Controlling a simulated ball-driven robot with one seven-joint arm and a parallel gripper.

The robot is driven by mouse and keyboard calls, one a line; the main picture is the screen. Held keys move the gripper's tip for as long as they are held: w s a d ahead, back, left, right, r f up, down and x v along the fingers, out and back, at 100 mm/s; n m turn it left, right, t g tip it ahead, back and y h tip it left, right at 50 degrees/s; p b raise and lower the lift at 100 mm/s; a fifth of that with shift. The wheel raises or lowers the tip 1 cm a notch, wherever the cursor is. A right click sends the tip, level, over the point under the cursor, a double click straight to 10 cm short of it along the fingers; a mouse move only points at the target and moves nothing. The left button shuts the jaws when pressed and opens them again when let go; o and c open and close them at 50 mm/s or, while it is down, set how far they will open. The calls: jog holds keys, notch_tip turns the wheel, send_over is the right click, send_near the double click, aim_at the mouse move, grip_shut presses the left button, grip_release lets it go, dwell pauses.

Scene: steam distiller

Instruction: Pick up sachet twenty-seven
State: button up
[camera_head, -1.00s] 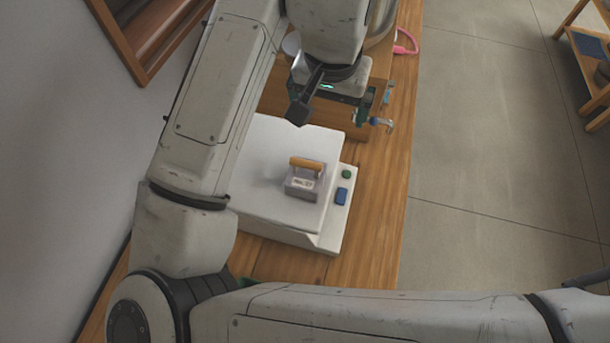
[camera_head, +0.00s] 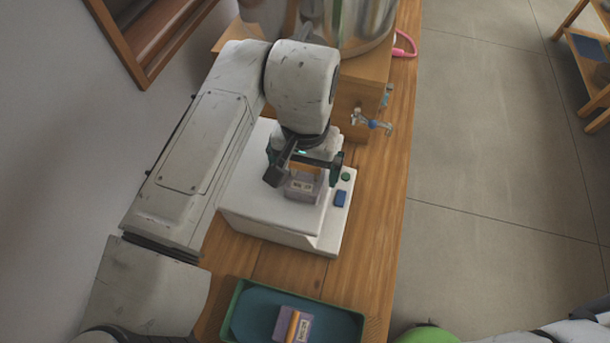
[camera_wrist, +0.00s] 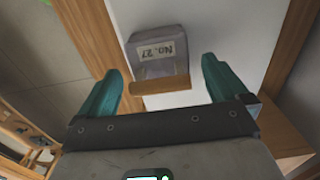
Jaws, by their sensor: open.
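Sachet twenty-seven (camera_head: 302,188) is a small grey-purple pouch with a wooden handle bar, sitting on the white top of a machine. In the wrist view the sachet (camera_wrist: 152,52) shows its "No. 27" label, and its handle (camera_wrist: 160,86) lies crosswise between the fingers. My gripper (camera_head: 304,166) is over the sachet and partly hides its handle in the head view. In the wrist view my gripper (camera_wrist: 162,84) has its teal fingers apart, one on each side of the handle, with gaps on both sides.
The white machine (camera_head: 252,200) has a green button (camera_head: 346,177) and a blue one (camera_head: 340,198). A green-rimmed tray (camera_head: 235,300) with another handled sachet (camera_head: 294,324) stands nearer. A wooden block with small taps (camera_head: 370,122) and a metal vessel (camera_head: 362,22) stand behind.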

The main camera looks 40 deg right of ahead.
aim_at(305, 177)
jog(key=shift+f, duration=1.4)
jog(key=shift+c, duration=0.3)
jog(key=c, duration=1)
jog(key=shift+r, duration=0.15)
